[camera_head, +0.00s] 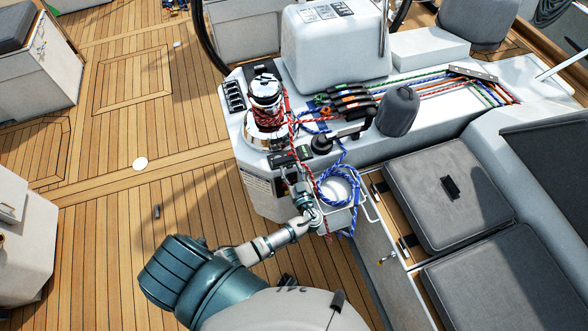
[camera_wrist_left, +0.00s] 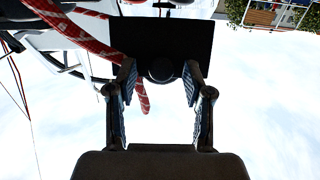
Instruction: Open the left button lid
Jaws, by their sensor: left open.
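Two small dark button units sit side by side on the white console's front edge, below the winch. The left one (camera_head: 278,161) is just above my gripper, and the right one (camera_head: 303,152) is beside it. My left gripper (camera_head: 290,178) is close to the left unit. In the left wrist view, my open fingers (camera_wrist_left: 162,88) are on either side of a round black part (camera_wrist_left: 161,70), against a dark square panel (camera_wrist_left: 190,38). I cannot tell whether the fingers touch it, or whether the lid is raised. My right gripper is not in view.
A chrome winch (camera_head: 265,95) wrapped in red rope stands behind the buttons. Red rope (camera_wrist_left: 85,35) hangs beside my fingers. A coiled blue rope (camera_head: 340,183) hangs to the right. A black winch handle (camera_head: 345,135) lies nearby. Open teak deck (camera_head: 110,220) spreads left.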

